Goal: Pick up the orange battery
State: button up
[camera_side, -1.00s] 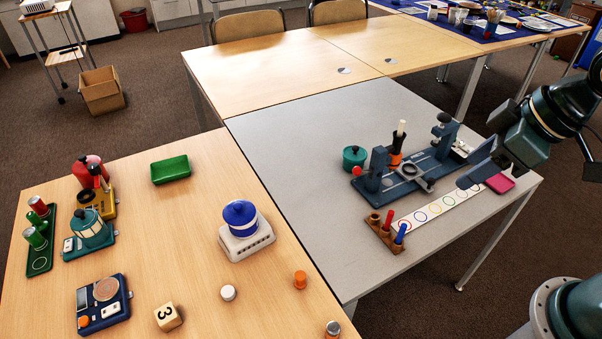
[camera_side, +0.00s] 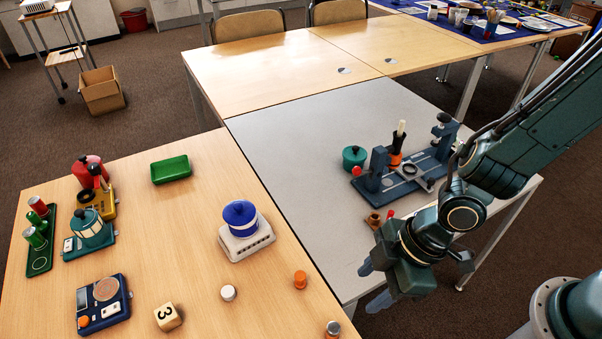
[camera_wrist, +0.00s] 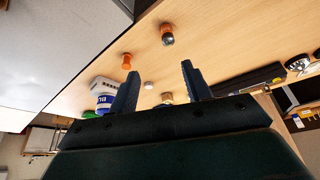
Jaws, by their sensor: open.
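A short metal-topped cylinder with some orange on its side, which looks like the orange battery (camera_side: 333,330), stands at the wooden table's near edge, partly cut off in the side view. In the wrist view the battery (camera_wrist: 167,35) stands ahead of my fingers, upper middle, with a dark top. A plain orange peg (camera_side: 300,279) stands a little farther back; it also shows in the wrist view (camera_wrist: 127,62). My gripper (camera_side: 372,286) is open and empty, apart from both, to their right in the side view. Its fingers also show in the wrist view (camera_wrist: 160,70).
On the wooden table (camera_side: 200,290) are a white peg (camera_side: 229,293), a numbered cube (camera_side: 168,317), a blue pot on a white scale (camera_side: 245,245) and a green battery tray (camera_side: 40,262). A blue fixture (camera_side: 430,165) stands on the grey table behind my arm.

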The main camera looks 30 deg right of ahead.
aim_at(336, 327)
jog(key=shift+s+a+f+n, duration=0.15)
jog(key=shift+s+a+f, duration=0.15)
jog(key=shift+f, duration=0.15)
jog(key=shift+s+a+f+n, duration=0.15)
jog(key=shift+s+a+f, duration=0.1)
jog(key=shift+f, duration=0.2)
jog(key=shift+f, duration=0.1)
jog(key=shift+x, duration=4.2)
jog(key=shift+f, duration=0.1)
jog(key=shift+x, duration=2.5)
jog(key=shift+s, duration=0.15)
grip_shut()
